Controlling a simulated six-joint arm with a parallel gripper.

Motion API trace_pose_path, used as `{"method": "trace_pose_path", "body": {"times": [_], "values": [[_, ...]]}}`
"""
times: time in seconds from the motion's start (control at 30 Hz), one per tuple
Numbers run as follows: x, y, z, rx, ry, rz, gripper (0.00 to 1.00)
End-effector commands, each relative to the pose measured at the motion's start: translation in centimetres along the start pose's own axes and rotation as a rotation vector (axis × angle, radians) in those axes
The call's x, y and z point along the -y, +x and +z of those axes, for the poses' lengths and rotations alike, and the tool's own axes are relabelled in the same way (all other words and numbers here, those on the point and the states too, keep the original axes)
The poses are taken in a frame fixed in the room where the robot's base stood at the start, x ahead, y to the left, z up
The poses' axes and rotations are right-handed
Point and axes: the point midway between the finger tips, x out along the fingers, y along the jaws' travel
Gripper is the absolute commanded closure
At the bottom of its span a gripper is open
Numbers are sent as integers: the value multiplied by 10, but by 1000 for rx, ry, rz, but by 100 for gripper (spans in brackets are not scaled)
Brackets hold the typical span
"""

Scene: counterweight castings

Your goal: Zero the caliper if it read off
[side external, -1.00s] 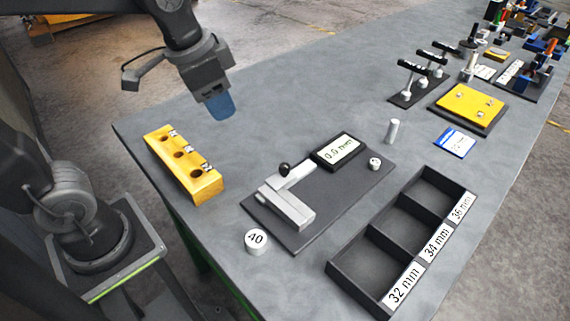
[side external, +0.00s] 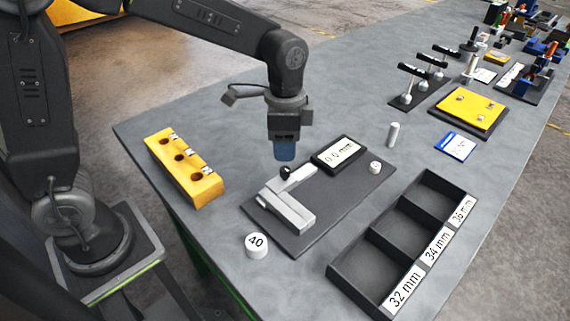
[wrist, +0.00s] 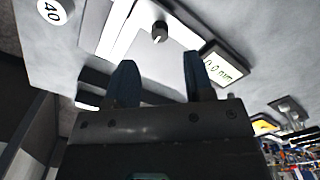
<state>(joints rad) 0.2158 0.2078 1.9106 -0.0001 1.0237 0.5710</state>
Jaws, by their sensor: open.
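The caliper (side external: 290,210) lies on a dark plate, with light grey jaws and a black knob (side external: 285,172) on its slide. Its display (side external: 339,154) appears to read 0.0 mm; the wrist view shows the display (wrist: 222,67) at a slant, with a similar reading. A small white round button (side external: 375,167) sits on the plate's right end. My gripper (side external: 285,152) has blue fingertips, points down and is just above and behind the black knob in the side view. In the wrist view the two fingers (wrist: 160,82) are apart with nothing between them, and the knob (wrist: 160,32) shows beyond them.
A white disc marked 40 (side external: 257,246) stands in front of the plate. A yellow block with holes (side external: 185,166) is at left. A dark tray (side external: 372,236) has compartments labelled 32, 34 and 36 mm. A pale cylinder (side external: 393,134) stands behind. Clamps and fixtures fill the far right.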

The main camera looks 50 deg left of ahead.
Motion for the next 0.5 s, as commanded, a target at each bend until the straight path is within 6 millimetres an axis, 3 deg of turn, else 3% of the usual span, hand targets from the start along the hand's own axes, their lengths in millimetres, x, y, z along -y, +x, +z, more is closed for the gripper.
{"method": "trace_pose_path", "body": {"times": [0.2,0.5], "values": [[0,41,1,3,-1,2,52],[0,64,0,1,-1,0,52]]}}
